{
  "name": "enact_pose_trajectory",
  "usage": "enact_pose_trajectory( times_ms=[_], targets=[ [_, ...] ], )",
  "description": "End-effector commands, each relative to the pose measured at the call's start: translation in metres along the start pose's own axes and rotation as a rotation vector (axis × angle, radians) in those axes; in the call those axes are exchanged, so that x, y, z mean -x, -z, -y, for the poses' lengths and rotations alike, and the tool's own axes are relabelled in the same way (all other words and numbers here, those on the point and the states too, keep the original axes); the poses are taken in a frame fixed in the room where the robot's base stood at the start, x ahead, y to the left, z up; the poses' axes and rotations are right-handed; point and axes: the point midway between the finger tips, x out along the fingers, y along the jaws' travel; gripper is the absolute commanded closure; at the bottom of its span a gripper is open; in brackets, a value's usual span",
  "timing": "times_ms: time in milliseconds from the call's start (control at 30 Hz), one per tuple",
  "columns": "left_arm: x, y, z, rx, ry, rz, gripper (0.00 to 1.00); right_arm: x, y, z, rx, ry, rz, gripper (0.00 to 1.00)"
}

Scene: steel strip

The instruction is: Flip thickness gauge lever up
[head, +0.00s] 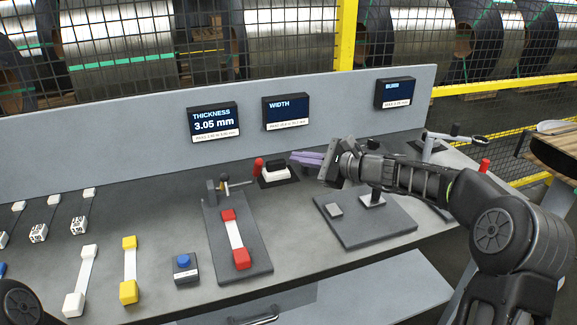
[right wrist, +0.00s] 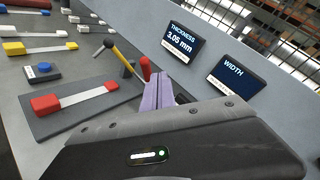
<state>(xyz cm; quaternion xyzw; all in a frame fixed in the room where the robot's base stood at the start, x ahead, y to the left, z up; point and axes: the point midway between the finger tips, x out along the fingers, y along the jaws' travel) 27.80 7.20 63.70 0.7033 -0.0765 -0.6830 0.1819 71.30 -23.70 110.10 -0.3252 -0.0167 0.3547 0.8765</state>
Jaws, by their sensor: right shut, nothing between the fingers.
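The thickness gauge (head: 211,228) is a dark plate holding a strip with red ends (head: 235,234). At its back stands a small post with a yellow part and a rod-like lever (head: 238,184) lying roughly level toward the right. A red knob (head: 259,165) shows close by; I cannot tell whether it joins the rod. In the right wrist view the yellow-and-dark lever (right wrist: 125,62) and the red knob (right wrist: 146,68) are just beyond the fingertips. My right gripper (head: 296,158) has purple fingers, shut and empty, pointing left, right of the knob. They also show in the right wrist view (right wrist: 158,90).
The thickness display (head: 213,123) reads 3.05 mm. A white-and-black device (head: 275,173) sits between the gauge and my right gripper. A second plate (head: 375,230) lies under my right arm. A blue button (head: 184,262) and strips with white and yellow ends (head: 129,268) lie left.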

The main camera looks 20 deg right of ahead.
Motion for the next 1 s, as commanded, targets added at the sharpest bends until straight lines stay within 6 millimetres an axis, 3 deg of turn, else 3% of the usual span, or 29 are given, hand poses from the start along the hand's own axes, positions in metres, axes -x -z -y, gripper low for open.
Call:
enact_pose_trajectory(
  times_ms=[100, 333, 1000],
  targets=[
    [-0.005, 0.001, 0.003, 0.001, 0.0, -0.002, 0.3, 0.023, -0.005, 0.008, 0.004, 0.003, -0.001, 1.0],
    [-0.009, 0.001, 0.003, -0.001, -0.001, -0.002, 0.3, 0.049, -0.013, 0.018, 0.001, 0.0, 0.0, 1.0],
    [-0.009, 0.001, 0.003, 0.0, -0.001, -0.002, 0.3, 0.053, -0.015, 0.019, 0.0, -0.001, 0.0, 1.0]
  ],
)
